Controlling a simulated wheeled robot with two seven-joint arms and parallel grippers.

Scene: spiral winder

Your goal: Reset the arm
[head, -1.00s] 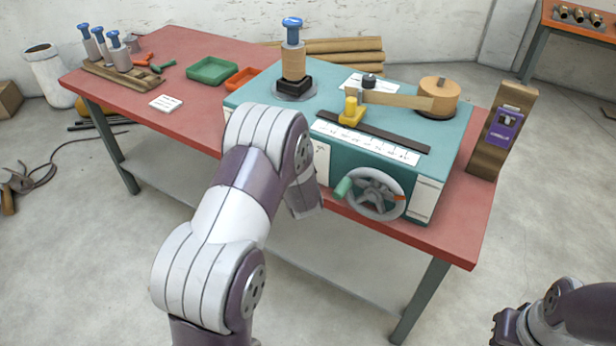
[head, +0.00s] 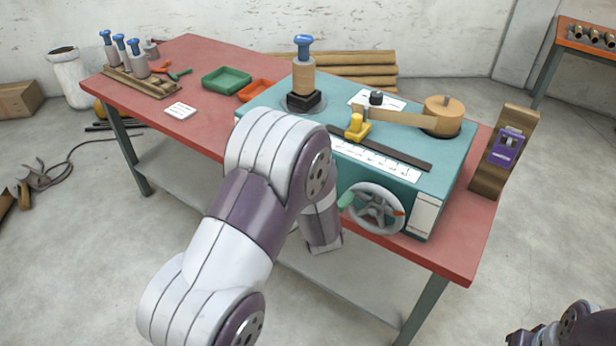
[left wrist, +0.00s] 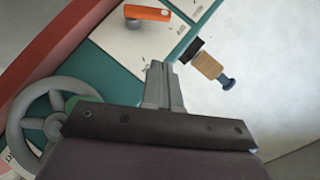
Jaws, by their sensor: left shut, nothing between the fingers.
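The teal winding machine (head: 455,165) stands on the red table. It has a grey handwheel (head: 377,208) with a green knob, a yellow block (head: 357,127) at a dark rail, and a blue-topped spindle (head: 303,75) with a tan roll. A tan strip (head: 400,115) runs to a round tan roll (head: 442,112). My left arm crosses the front of the machine in the head view; its fingertips are hidden there. In the left wrist view, my left gripper (left wrist: 163,85) is shut and empty, with the handwheel (left wrist: 50,118) at left. My right gripper (head: 520,338) is partly visible at bottom right.
Green (head: 226,80) and orange (head: 258,90) trays, a white card (head: 181,110) and a wooden rack (head: 130,85) with blue-topped spindles lie on the table's left. A wooden stand (head: 490,180) with a purple device is at right. The floor in front is open.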

